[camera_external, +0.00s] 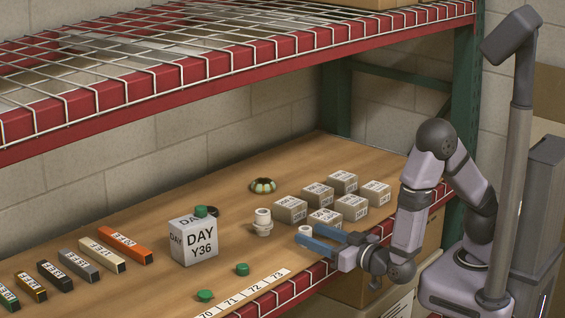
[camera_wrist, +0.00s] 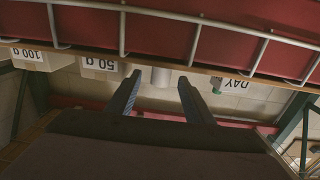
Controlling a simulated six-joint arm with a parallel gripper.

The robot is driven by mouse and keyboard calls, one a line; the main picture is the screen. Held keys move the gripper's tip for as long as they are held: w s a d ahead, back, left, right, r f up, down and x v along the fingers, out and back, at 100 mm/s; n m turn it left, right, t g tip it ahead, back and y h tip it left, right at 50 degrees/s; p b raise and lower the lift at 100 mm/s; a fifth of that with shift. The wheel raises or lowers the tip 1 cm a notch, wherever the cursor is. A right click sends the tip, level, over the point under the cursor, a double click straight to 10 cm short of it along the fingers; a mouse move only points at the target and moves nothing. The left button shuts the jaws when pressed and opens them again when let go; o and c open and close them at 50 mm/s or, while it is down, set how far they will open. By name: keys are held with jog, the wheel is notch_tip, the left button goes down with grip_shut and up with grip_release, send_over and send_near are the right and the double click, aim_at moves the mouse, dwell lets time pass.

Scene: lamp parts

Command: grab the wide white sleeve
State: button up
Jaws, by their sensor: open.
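A short white sleeve (camera_external: 305,231) stands on the wooden shelf, right by my fingertips. In the wrist view a pale cylinder (camera_wrist: 161,76) shows between the fingertips, a little beyond them. My gripper (camera_external: 314,238) is open, its two blue fingers reaching in from the right over the shelf's front part; nothing is visibly held.
Several grey labelled boxes (camera_external: 324,219) stand close behind the fingers. A wire-mesh upper shelf (camera_external: 150,70) hangs above. Numbered labels (camera_external: 246,292) line the front edge.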

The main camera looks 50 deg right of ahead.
aim_at(300, 228)
jog(key=shift+w+r, duration=0.15)
jog(key=shift+w, duration=1.65)
jog(key=shift+w+r, duration=0.1)
jog(key=shift+w, duration=1.7)
jog(key=c, duration=1.1)
